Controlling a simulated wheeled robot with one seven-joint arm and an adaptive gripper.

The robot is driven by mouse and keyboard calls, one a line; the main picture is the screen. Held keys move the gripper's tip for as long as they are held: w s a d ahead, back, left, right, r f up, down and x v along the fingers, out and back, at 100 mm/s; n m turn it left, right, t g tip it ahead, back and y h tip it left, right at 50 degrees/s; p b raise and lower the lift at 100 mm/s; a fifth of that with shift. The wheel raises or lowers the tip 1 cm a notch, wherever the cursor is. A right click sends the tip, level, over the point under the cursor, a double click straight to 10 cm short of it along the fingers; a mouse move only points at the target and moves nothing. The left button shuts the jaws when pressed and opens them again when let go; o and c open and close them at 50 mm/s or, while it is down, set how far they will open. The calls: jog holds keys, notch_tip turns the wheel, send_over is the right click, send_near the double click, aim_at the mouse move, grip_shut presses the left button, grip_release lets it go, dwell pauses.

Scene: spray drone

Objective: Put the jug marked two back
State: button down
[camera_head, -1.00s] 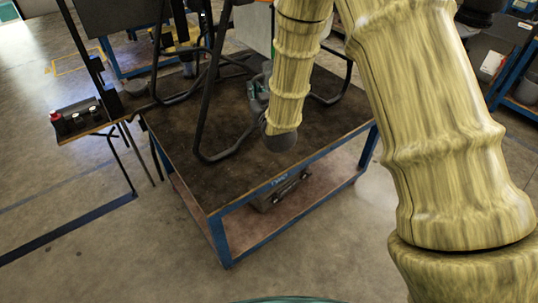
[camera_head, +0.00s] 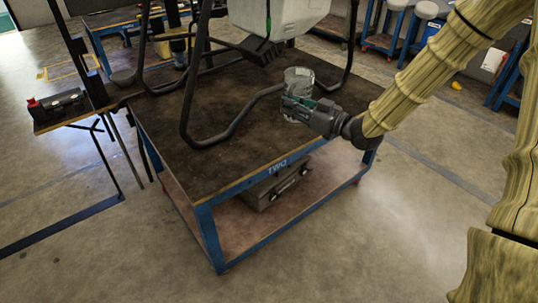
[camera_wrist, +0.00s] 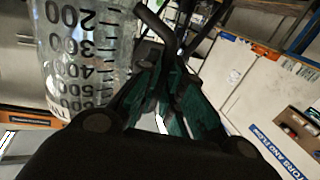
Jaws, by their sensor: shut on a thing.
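The jug (camera_head: 299,78) is clear, with large black volume numbers that show in the wrist view (camera_wrist: 85,45). It looks upright in the head view, by the right part of the table's dark top, under the drone's white tank (camera_head: 275,15). I cannot tell whether its base touches the top.
The drone's black landing skid (camera_head: 237,124) stands on the table, left of the jug. A grey toolbox (camera_head: 270,190) lies on the lower shelf. A side tray with a red-knobbed controller (camera_head: 55,104) is at the left. The table's front surface is clear.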

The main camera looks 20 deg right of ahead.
jog(key=s+d+f+n+g+y+b, duration=0.2)
jog(key=s+f+n+g+y+b, duration=0.1)
jog(key=s+f+b, duration=0.5)
jog(key=shift+w+a+f+b, duration=0.65)
jog(key=shift+w+a+f, duration=0.6)
jog(key=shift+w, duration=0.95)
jog(key=shift+w+a+f+b, duration=0.65)
jog(key=shift+w+a+f, duration=0.55)
jog(key=shift+w, duration=1.05)
jog(key=shift+w+a+f+b, duration=0.65)
jog(key=shift+w+a+f, duration=0.6)
jog(key=shift+w, duration=0.95)
jog(key=shift+a+r, duration=0.15)
jog(key=c, duration=1.7)
grip_release()
jog(key=shift+o, duration=0.7)
